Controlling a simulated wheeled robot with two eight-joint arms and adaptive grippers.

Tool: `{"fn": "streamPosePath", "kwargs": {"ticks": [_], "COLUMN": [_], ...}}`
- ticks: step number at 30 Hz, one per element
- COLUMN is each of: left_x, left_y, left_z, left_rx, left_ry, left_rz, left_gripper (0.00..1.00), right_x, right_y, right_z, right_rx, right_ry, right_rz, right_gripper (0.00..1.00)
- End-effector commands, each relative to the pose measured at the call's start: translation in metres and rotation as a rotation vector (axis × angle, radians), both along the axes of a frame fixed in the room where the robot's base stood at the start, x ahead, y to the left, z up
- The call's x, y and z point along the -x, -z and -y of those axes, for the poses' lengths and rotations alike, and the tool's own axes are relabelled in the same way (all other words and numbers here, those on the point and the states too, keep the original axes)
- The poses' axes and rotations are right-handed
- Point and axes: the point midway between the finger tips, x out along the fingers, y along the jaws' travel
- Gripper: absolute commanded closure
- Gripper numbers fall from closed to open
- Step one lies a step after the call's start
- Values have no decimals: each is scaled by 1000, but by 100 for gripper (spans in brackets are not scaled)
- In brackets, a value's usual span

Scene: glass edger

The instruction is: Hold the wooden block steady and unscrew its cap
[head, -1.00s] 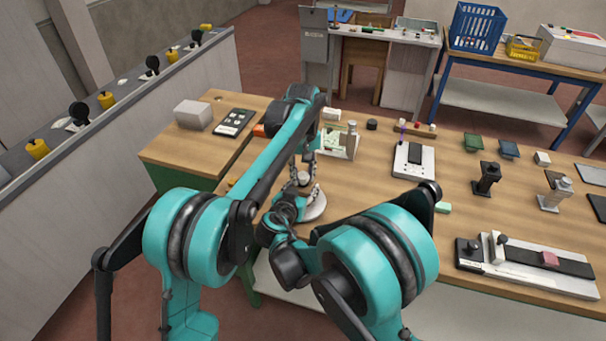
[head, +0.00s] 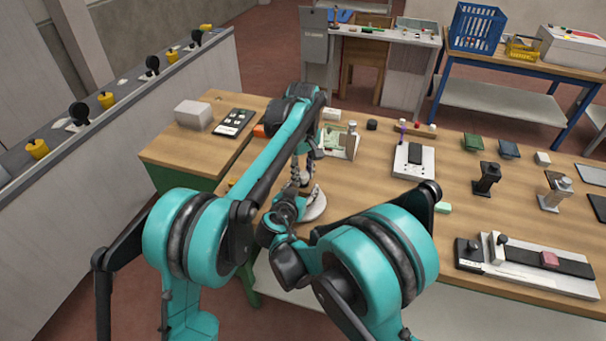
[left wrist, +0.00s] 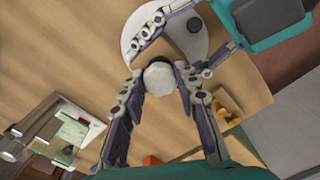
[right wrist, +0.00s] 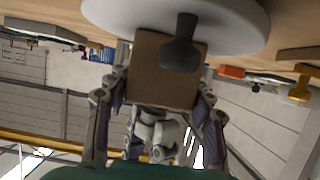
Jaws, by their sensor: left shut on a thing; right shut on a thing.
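The wooden block (right wrist: 150,82) is a brown cube in the right wrist view, where the scene appears upside down. My right gripper (right wrist: 160,95) is shut on its sides, beside a round white base (right wrist: 235,25) with a dark post (right wrist: 182,45). The pale round cap (left wrist: 159,77) shows in the left wrist view between the fingers of my left gripper (left wrist: 160,84), which is shut on it from above. In the head view, my left gripper (head: 302,172) is just above my right gripper (head: 306,196), and the block is mostly hidden.
The white base (head: 316,208) is near the table's front edge. A white picture-like stand (head: 340,142) is behind the grippers. A black-and-white device (head: 414,160) and a long fixture (head: 530,262) stand to the right. An orange item (head: 259,131) lies left of my arm.

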Motion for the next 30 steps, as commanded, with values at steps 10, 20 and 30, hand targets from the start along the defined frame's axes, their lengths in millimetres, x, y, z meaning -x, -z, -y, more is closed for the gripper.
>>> {"fn": "streamPosePath", "kwargs": {"ticks": [10,20,30], "left_x": [0,0,0], "left_y": [-12,-19,-33], "left_z": [0,0,0], "left_rx": [0,0,0], "left_ry": [0,0,0], "left_rz": [0,0,0], "left_gripper": [100,100,100], "right_x": [0,0,0], "right_y": [0,0,0], "right_z": [0,0,0], "right_rx": [0,0,0], "right_ry": [0,0,0], "right_rz": [0,0,-1], "right_gripper": [100,100,100]}}
